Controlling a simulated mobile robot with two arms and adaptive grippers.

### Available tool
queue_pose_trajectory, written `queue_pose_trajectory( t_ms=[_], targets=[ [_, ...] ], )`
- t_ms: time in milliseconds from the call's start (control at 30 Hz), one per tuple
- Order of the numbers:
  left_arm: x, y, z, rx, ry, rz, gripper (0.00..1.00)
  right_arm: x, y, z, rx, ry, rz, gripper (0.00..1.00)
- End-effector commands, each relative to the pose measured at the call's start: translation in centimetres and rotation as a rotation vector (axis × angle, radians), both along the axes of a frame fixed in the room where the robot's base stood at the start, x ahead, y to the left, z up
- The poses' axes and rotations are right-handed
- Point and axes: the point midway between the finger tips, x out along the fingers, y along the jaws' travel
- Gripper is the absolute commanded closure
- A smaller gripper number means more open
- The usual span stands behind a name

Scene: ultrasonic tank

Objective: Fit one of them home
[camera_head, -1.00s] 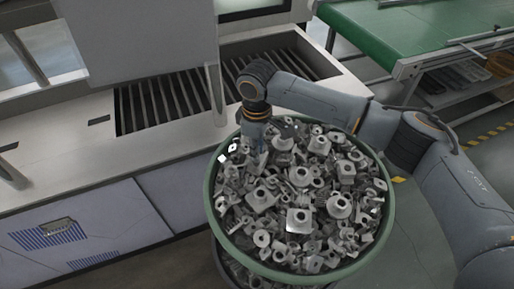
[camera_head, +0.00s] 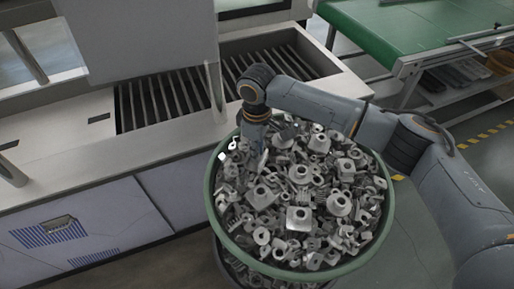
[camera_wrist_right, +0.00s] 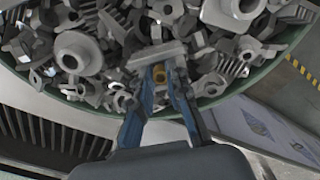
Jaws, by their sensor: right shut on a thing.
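A round green bin (camera_head: 212,205) is heaped with grey metal parts (camera_head: 299,217), flanged, ringed and finned pieces lying at all angles. My right gripper (camera_head: 261,155) reaches down into the pile near the bin's far left edge. In the right wrist view its blue fingers (camera_wrist_right: 161,82) are shut on a grey metal part (camera_wrist_right: 157,54), which lies across the fingertips among the other parts. The held part's full shape is hard to tell against the pile. My left gripper is not in view.
A pale machine counter (camera_head: 60,150) with a recessed slatted tank (camera_head: 165,100) stands beyond and left of the bin. Its rim is close to the bin. A green-topped table (camera_head: 400,35) stands at the back right, with trays below.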

Motion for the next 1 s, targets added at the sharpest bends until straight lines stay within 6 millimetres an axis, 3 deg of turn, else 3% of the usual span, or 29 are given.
queue_pose_trajectory(
  t_ms=[300,333,467,800,1000],
  targets=[
    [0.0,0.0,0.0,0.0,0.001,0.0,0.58,0.0,0.0,-0.1,0.0,0.0,0.0,1.0],
    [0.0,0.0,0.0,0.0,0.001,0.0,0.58,0.0,0.0,-0.1,0.0,0.0,0.0,0.82],
    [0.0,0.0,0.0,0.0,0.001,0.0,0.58,0.0,0.0,-0.1,0.0,0.0,0.0,0.58],
    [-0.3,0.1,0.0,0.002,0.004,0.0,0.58,0.0,0.0,0.2,0.001,0.0,0.0,0.58],
    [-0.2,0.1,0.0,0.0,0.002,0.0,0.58,0.1,0.1,3.1,0.003,-0.003,0.0,0.58]
  ],
)
